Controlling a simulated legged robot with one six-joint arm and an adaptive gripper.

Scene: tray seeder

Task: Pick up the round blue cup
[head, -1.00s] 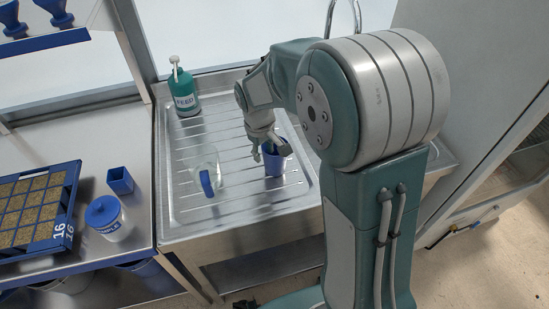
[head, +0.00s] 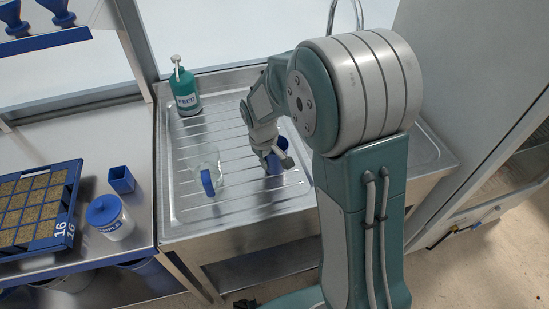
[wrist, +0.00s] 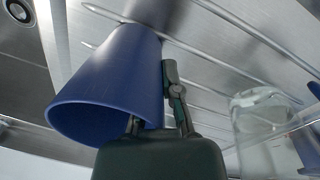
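The round blue cup (head: 272,164) stands upright on the ribbed steel drainboard, right of the glass jar. In the wrist view the cup (wrist: 108,85) is large, with its open rim toward the lower left. My gripper (head: 277,154) is down at the cup and partly covers it in the head view. In the wrist view one finger of my gripper (wrist: 172,80) lies close along the cup's right side. The other finger is mostly hidden, so I cannot tell whether the fingers are closed on the wall.
A clear glass jar with a blue part (head: 207,180) stands left of the cup. A green feed bottle (head: 185,92) is at the back left. A square blue cup (head: 120,180), a blue-lidded tub (head: 108,217) and a seed tray (head: 72,205) are on the left bench.

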